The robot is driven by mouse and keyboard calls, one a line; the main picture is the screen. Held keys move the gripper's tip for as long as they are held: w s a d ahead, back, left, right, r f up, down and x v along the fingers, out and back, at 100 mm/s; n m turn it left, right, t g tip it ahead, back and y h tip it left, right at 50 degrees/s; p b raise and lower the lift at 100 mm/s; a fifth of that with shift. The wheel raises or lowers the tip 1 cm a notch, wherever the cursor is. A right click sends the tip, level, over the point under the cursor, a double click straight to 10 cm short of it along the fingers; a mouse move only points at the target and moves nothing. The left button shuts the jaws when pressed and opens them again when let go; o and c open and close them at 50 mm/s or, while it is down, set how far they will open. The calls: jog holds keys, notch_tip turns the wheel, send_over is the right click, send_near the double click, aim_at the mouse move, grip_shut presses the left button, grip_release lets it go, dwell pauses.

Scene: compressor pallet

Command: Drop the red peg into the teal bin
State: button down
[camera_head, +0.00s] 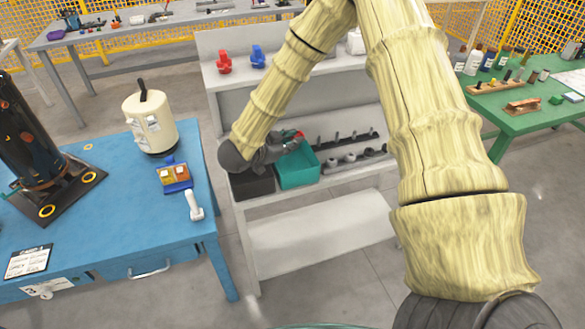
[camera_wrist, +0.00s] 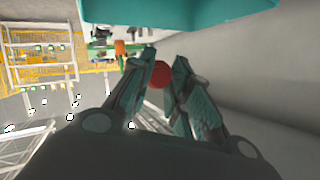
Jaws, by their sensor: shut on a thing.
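The red peg (camera_wrist: 160,75) is between the two fingertips of my gripper (camera_wrist: 167,78) in the wrist view, and the fingers are shut on it. In the head view a small red bit of the peg (camera_head: 299,134) shows at the tip of my gripper (camera_head: 288,142). The teal bin (camera_head: 298,172) stands on the middle shelf of the grey rack, and my gripper is over or just at its back left part. The exact height above the rim cannot be told. In the wrist view the teal bin (camera_wrist: 180,12) fills the top edge.
A dark bin (camera_head: 252,184) stands left of the teal bin, partly under my wrist. Grey parts (camera_head: 350,153) sit on the shelf to the right. The upper shelf (camera_head: 285,68) holds red and blue valve-like parts. A blue table (camera_head: 110,215) stands at left.

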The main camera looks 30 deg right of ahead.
jog(key=shift+w+f, duration=0.1)
jog(key=shift+f, duration=0.4)
jog(key=c, duration=1.3)
grip_release()
jog(key=shift+o, duration=0.2)
jog(key=shift+a+r, duration=0.1)
jog(key=shift+a, duration=0.05)
jog(key=v, duration=1.1)
jog(key=shift+a, duration=0.35)
jog(key=shift+s+r, duration=0.1)
jog(key=shift+s, duration=0.15)
